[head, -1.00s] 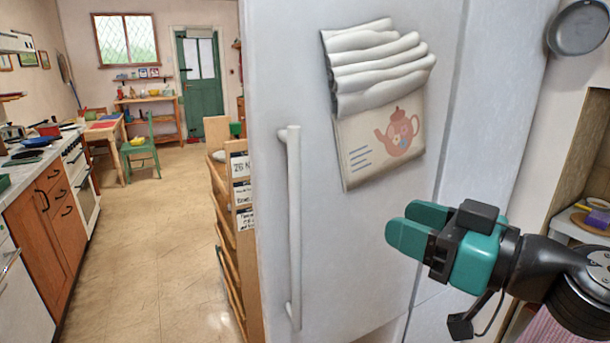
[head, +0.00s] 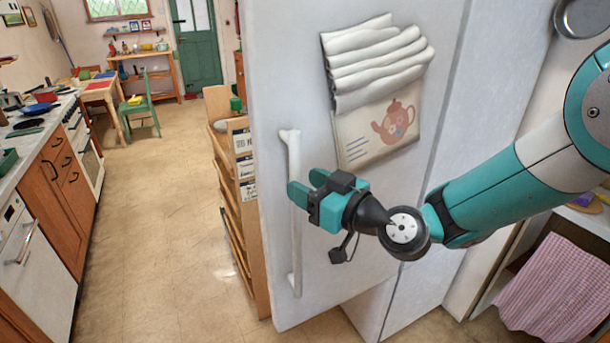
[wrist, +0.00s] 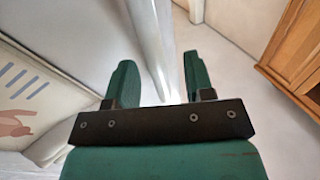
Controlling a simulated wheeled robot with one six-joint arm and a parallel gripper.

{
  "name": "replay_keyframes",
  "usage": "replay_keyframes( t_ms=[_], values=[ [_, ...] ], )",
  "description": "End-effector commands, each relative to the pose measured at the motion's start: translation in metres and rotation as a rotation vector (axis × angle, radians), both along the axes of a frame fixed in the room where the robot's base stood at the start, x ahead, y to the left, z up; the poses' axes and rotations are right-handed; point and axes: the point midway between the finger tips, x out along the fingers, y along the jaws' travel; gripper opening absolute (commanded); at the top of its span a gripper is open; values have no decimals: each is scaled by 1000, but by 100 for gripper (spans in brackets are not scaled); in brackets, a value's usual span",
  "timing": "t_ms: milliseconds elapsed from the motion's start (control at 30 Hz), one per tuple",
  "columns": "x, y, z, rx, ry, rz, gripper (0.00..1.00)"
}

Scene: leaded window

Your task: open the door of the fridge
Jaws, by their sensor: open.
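A teapot-print cloth (head: 375,90) hangs on the door above my gripper. A wooden rack (head: 237,180) with labels stands just left of the fridge. The tiled floor (head: 160,220) further left is clear, up to the cabinets (head: 68,195) along the left side.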

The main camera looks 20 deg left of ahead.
Motion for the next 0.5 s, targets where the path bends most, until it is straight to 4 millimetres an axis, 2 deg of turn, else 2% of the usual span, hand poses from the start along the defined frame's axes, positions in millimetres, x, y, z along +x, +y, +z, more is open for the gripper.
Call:
replay_keyframes(
  t_ms=[233, 433, 500],
  values=[
    [0, 0, 0, 0, 0, 0, 46],
    [0, 0, 0, -1, 0, 0, 0],
    [0, 0, 0, -1, 0, 0, 0]
  ],
)
